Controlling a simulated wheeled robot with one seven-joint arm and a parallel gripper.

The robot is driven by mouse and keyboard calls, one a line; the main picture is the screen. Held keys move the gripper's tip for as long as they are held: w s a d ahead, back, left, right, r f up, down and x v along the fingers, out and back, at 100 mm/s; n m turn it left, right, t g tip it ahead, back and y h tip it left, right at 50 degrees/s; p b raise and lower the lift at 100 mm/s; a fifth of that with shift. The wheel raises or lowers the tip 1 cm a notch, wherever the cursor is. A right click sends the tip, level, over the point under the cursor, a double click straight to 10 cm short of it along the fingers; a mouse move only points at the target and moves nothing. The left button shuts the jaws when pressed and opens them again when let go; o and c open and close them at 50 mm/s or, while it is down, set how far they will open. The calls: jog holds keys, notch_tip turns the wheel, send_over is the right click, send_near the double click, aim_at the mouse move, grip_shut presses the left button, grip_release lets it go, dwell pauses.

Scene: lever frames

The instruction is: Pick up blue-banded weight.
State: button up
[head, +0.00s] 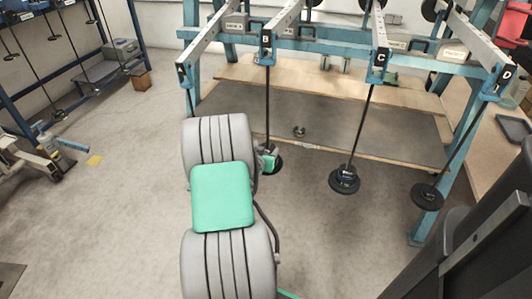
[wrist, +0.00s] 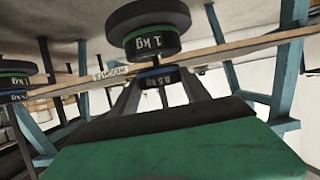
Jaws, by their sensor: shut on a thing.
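The blue-banded weight (wrist: 155,78) is a small dark disc with upside-down lettering. It sits between my gripper's dark fingers (wrist: 158,88) in the wrist view, which is upside down. My gripper is shut on it. A larger black weight with a green band marked 1 kg (wrist: 150,28) shows right beside it in that picture. I cannot tell whether the two touch. In the head view my gripper (head: 269,160) is at the lower end of the rod under lever B and hides much of the dark weight there.
Black weights hang under lever C (head: 345,181) and lever D (head: 427,197), to the right. The blue frame (head: 190,90) stands around them. A small round object (head: 299,131) lies on the dark mat (head: 390,135) behind.

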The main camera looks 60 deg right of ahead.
jog(key=s+a+r+p, duration=0.1)
jog(key=a+r+p, duration=0.5)
jog(key=a+r, duration=0.6)
jog(key=shift+a, duration=0.95)
jog(key=shift+s+r, duration=0.1)
jog(key=shift+a, duration=0.1)
jog(key=s+a, duration=0.1)
jog(key=a, duration=0.5)
jog(key=shift+a+b, duration=0.15)
jog(key=shift+b, duration=0.25)
